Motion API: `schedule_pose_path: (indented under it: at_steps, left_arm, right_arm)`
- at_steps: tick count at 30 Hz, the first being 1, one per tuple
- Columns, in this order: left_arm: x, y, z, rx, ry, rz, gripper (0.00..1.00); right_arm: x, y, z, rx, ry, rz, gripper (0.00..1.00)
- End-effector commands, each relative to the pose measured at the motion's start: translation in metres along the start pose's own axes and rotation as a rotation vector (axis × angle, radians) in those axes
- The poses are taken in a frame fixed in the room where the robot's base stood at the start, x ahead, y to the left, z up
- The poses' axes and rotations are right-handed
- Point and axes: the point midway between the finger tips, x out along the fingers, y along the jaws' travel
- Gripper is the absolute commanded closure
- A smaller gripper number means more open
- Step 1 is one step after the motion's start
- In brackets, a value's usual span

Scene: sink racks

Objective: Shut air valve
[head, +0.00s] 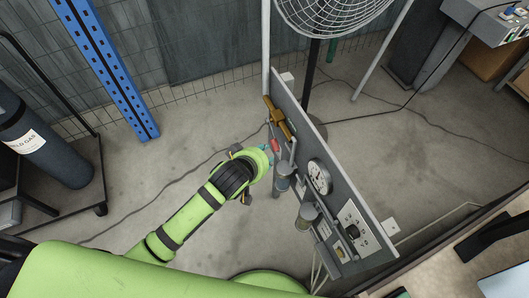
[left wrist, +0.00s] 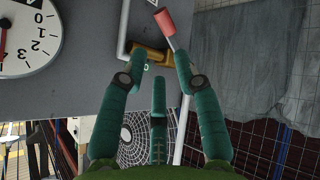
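The air valve is on a grey upright panel (head: 335,185). Its red lever (head: 275,146) shows at the left part of the panel in the head view, near a brass fitting (head: 278,118). In the left wrist view the red lever grip (left wrist: 165,20) tilts up beyond the fingertips, with the brass valve body (left wrist: 150,55) below it. My left gripper (head: 268,154) is close in front of the panel at the lever. In the left wrist view its green fingers (left wrist: 160,62) are spread, with the lever's lower end between or just beyond them; contact cannot be told. My right gripper is not in view.
A round gauge (head: 319,177) and filter bowls (head: 306,215) stick out from the panel right of the lever. A fan (head: 335,12) stands behind it. A gas cylinder (head: 45,140) on a cart and a blue post (head: 108,70) are at left. The floor between is clear except for cables.

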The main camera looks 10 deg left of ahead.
Motion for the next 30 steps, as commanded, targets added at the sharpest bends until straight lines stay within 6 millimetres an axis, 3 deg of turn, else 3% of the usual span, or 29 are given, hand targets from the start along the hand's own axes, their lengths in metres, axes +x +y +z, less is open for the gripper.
schedule_pose_path:
  at_steps: [5,21,30]
  left_arm:
    - [0.002,-0.009,0.004,0.179,-0.006,0.042,1.0]
    - [-0.021,-0.025,-0.003,1.259,0.197,0.277,1.0]
    - [-0.032,-0.023,-0.009,1.533,0.309,0.301,1.0]
  right_arm:
    - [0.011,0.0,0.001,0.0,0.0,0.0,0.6]
    - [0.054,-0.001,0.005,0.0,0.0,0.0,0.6]
    - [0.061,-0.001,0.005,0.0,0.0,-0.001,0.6]
